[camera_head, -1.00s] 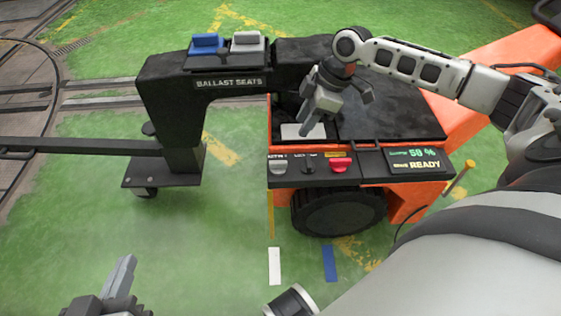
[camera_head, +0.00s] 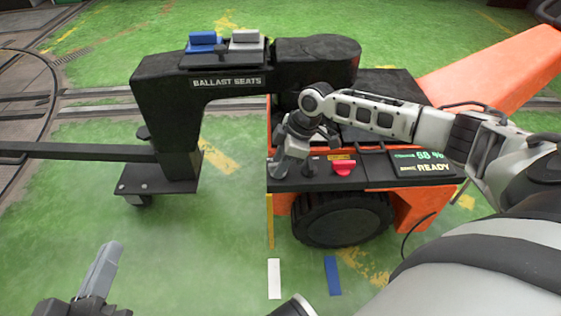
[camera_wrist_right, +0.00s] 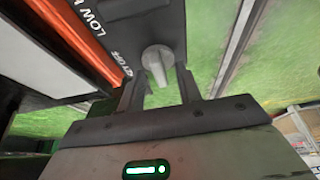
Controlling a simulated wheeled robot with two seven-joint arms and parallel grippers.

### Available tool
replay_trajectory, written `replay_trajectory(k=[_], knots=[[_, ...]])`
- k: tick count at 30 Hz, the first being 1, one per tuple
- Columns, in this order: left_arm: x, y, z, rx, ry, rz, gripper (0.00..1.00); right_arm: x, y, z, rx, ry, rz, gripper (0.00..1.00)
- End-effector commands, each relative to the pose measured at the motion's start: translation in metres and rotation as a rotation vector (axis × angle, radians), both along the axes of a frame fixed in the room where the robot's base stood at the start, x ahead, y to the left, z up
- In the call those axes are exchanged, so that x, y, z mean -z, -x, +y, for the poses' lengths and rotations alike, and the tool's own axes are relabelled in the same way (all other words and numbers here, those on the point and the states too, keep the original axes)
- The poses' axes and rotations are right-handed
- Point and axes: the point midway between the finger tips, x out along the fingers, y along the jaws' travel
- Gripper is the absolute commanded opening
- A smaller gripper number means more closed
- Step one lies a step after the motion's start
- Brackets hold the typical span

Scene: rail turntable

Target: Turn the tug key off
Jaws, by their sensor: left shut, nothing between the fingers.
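The tug key is a grey knob with a raised bar, seen in the right wrist view (camera_wrist_right: 157,63) on a dark panel, beside a label ending in "OFF". Its bar runs nearly along my fingers. My right gripper (camera_wrist_right: 160,90) is open, with one finger on each side of the key's near end; I cannot tell whether either touches it. In the head view my right gripper (camera_head: 284,172) is over the left end of the tug's control panel (camera_head: 375,181) and largely hides the key. My left gripper (camera_head: 103,265) is shut and empty at the lower left, away from the tug.
A red knob (camera_head: 343,168) sits on the panel right of my right gripper. The display (camera_head: 420,162) reads 58 % and READY. The black ballast seats arm (camera_head: 165,110) stands left of the tug, carrying a blue block (camera_head: 204,40) and a grey block (camera_head: 245,38).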

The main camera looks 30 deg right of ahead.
Motion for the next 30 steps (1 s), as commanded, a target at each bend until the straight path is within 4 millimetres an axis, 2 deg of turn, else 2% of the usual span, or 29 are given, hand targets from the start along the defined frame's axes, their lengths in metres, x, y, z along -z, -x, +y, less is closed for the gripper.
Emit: replay_trajectory(k=[4, 5, 8, 20, 30], knots=[[-0.0005, -0.0001, 0.0001, 0.0, 0.0, -0.001, 0.0, -0.0004, 0.0, 0.0, 0.0, 0.0, 0.0, 0.35], [-0.0005, -0.0001, 0.0001, 0.0, 0.0, -0.001, 0.0, -0.0004, 0.0, 0.0, 0.0, 0.0, 0.0, 0.29], [-0.0004, -0.0002, 0.0002, 0.0, 0.0, -0.001, 0.0, -0.0004, 0.0, -0.0001, 0.0, 0.0, 0.0, 0.01], [-0.002, -0.0004, 0.0004, -0.002, -0.006, -0.002, 0.0, -0.001, -0.0002, -0.0005, -0.035, 0.0, 0.001, 0.0], [-0.0012, -0.0015, 0.0016, -0.008, -0.036, -0.002, 0.0, -0.001, -0.0014, -0.0002, -0.252, -0.002, 0.002, 0.0]])
